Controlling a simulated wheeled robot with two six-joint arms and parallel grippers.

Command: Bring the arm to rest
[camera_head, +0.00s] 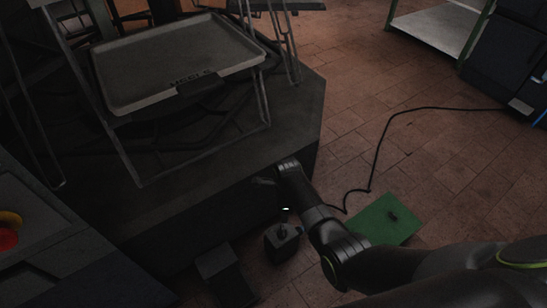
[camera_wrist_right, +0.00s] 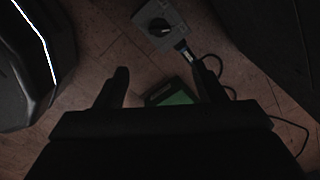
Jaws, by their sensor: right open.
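My right arm comes in from the lower right of the head view, and its gripper (camera_head: 264,182) is beside the dark machine base, above the floor. In the right wrist view the two fingers of the right gripper (camera_wrist_right: 160,82) stand apart with nothing between them. My left gripper is not in view.
A dark machine base (camera_head: 230,155) carries a grey tray (camera_head: 180,60) in a wire frame. A green plate (camera_head: 385,222) lies on the tiled floor by a black cable (camera_head: 378,150). A dark block (camera_head: 222,268) and a red button (camera_head: 8,239) are at lower left.

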